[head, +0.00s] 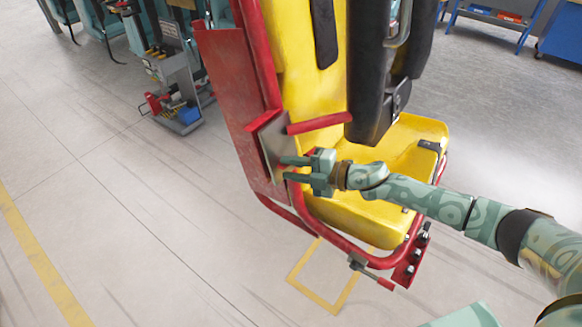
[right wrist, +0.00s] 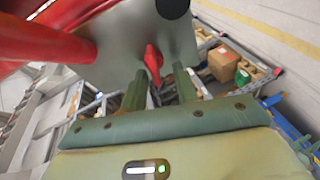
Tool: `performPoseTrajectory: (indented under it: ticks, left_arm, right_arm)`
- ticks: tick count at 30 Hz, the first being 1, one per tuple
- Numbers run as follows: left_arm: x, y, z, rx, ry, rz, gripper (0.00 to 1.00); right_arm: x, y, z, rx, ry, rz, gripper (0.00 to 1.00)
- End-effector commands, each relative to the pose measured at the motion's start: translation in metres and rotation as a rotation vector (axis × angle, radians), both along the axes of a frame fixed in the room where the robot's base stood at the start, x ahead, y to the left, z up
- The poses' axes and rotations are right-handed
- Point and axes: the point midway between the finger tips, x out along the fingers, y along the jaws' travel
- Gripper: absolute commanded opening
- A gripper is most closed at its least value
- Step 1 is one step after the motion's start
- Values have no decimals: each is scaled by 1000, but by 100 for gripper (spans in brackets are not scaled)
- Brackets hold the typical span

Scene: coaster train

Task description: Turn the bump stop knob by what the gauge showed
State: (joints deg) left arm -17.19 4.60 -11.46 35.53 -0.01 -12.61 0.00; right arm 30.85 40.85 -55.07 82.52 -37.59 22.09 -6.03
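A small red knob (right wrist: 153,62) sits on a grey plate (right wrist: 128,50) in the right wrist view; it looks like the bump stop knob. In the head view the grey plate (head: 275,143) is on the side of a yellow seat (head: 395,150) with a red frame, and I cannot make out the knob there. My right gripper (head: 285,168) points at the plate, its fingers apart. In the right wrist view the fingertips (right wrist: 160,80) lie either side of the knob's lower end; contact cannot be told. My left gripper is not in view. I see no gauge reading.
Red bars (head: 320,123) and a black padded restraint (head: 370,90) are close around my right gripper. A dark round part (right wrist: 172,7) is above the knob. A grey stand (head: 178,90) with tools is at the back left. The floor in front is clear.

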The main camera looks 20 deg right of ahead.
Motion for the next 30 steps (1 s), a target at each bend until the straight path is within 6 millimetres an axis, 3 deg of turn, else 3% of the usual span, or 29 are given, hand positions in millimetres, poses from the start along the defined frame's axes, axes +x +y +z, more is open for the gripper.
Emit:
performPoseTrajectory:
  ticks: [8,13,30]
  left_arm:
    - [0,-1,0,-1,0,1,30]
    - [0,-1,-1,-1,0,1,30]
    - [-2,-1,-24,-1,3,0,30]
  right_arm:
    - [0,2,3,7,-3,3,30]
    - [-7,-9,4,7,-2,1,30]
    - [-88,-116,26,2,3,-1,30]
